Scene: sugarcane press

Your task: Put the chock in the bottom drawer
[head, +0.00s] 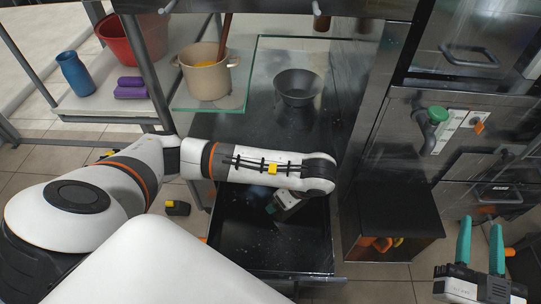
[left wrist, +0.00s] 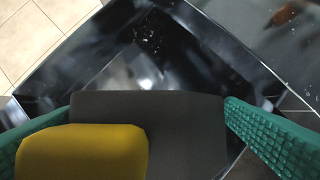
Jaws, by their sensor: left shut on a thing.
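The chock is a dark grey block (left wrist: 190,120) with a yellow part (left wrist: 80,152), held between the green fingers of my left gripper (left wrist: 148,112) in the left wrist view. The bottom drawer (head: 300,255) is pulled open, black inside, and looks empty where it shows. My left arm reaches across above it; the left gripper (head: 284,204) hangs partly hidden under the forearm, over the drawer. The chock cannot be made out in the head view. In the left wrist view the drawer's interior (left wrist: 105,75) lies below the chock. My right gripper (head: 480,226) is open and empty at the lower right.
A black counter (head: 240,126) above the drawer holds a dark bowl (head: 298,88); a beige pot (head: 205,75) stands on a glass shelf. A black-and-yellow block (head: 178,208) lies on the floor left of the drawer. An open dark cabinet (head: 395,218) stands to the right.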

